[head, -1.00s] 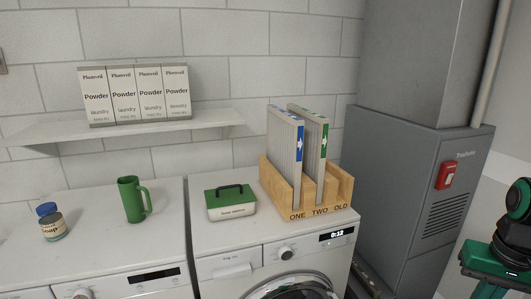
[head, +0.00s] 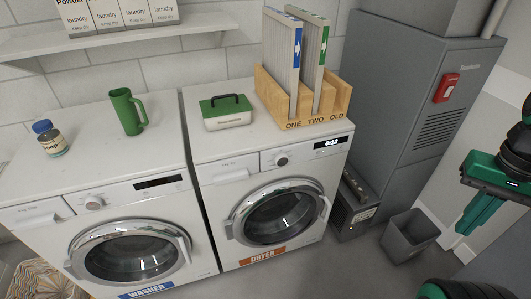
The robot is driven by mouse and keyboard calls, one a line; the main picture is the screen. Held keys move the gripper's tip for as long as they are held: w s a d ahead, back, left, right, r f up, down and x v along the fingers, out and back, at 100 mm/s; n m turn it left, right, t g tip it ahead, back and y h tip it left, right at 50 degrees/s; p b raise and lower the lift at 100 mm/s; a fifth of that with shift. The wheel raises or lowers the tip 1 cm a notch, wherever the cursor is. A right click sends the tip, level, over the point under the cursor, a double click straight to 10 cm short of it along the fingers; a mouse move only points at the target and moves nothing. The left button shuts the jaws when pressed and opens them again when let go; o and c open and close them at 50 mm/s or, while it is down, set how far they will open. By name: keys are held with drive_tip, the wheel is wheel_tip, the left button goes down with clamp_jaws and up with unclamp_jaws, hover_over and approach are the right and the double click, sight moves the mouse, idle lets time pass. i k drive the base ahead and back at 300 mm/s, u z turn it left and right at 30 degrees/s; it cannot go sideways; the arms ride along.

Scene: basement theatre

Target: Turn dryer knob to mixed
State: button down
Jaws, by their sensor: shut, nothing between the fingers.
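The dryer (head: 214,171) is a white front-loader with an orange label reading DRYER at its foot. Its round knob (head: 282,160) sits on the top front panel, left of a small lit display (head: 327,143). The marks around the knob are too small to read. My gripper (head: 468,228) is at the right edge of the head view, green and black, pointing down. It is shut and empty, well to the right of the dryer and apart from it.
The washer (head: 50,195) stands left of the dryer. On top are a green mug (head: 126,111), a soap jar (head: 50,139), a green-lidded box (head: 227,112) and a wooden filter rack (head: 300,123). A grey furnace (head: 395,110) and bin (head: 408,236) stand right of the dryer.

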sight(281, 159)
drive_tip(key=u, duration=1.35)
drive_tip(key=k, duration=0.95)
drive_tip(key=z, duration=0.8)
drive_tip(key=i, duration=1)
drive_tip(key=u, duration=0.05)
